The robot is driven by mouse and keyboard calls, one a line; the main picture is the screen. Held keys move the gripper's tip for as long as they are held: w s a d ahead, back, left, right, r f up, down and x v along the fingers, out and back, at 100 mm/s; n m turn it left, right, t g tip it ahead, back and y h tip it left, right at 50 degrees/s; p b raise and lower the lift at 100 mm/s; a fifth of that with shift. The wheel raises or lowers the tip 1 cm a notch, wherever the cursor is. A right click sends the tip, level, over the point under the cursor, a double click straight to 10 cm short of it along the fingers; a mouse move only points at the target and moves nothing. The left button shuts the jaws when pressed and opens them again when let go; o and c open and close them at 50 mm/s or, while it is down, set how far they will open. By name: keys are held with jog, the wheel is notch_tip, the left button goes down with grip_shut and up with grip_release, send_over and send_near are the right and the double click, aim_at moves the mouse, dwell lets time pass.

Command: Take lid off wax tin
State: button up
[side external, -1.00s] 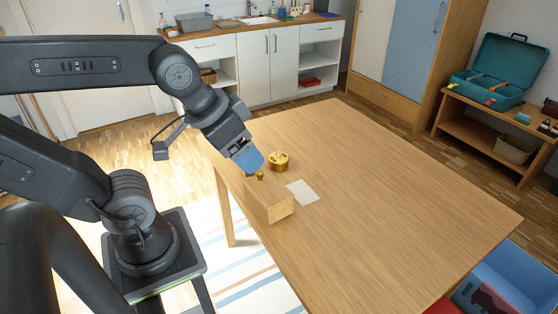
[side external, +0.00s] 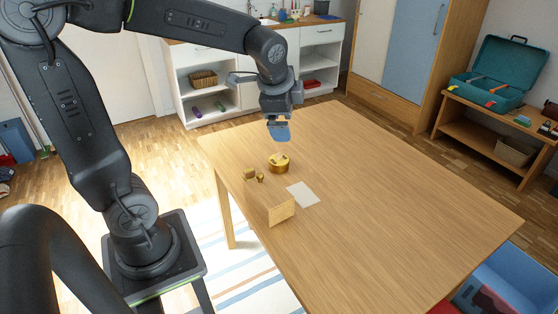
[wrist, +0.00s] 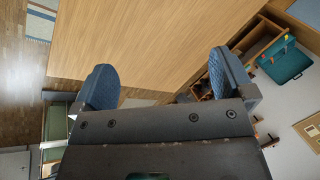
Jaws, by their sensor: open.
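A round gold tin (side external: 279,165) stands upright on the wooden table (side external: 390,190) near its left side. Its top looks gold too; a small paler shape shows there, too small to make out. My gripper (side external: 279,138), with blue fingers, is just above the tin in the side view, apart from it. In the wrist view my gripper (wrist: 165,75) has its two fingers wide apart with nothing between them but bare table behind. The tin does not show in the wrist view.
Small gold pieces (side external: 249,174) lie left of the tin. A wooden open box or drawer (side external: 282,213) and a pale flat sheet (side external: 303,194) lie in front. The table's right part is clear. A teal toolbox (side external: 495,90) stands on a side bench.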

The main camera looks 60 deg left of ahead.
jog(key=w+a+f+m+g+y, duration=0.1)
jog(key=w+a+f+m, duration=0.3)
jog(key=w+a, duration=0.2)
jog(key=m+g+y, duration=0.1)
jog(key=m+g, duration=0.1)
jog(key=m, duration=0.6)
send_near(279, 154)
jog(key=x, duration=0.4)
jog(key=shift+w+d+f, duration=0.1)
jog(key=shift+w+f, duration=0.05)
jog(key=shift+f, duration=0.1)
jog(key=shift+x, duration=2.85)
jog(key=shift+c, duration=0.4)
jog(key=c, duration=0.7)
jog(key=shift+r, duration=0.1)
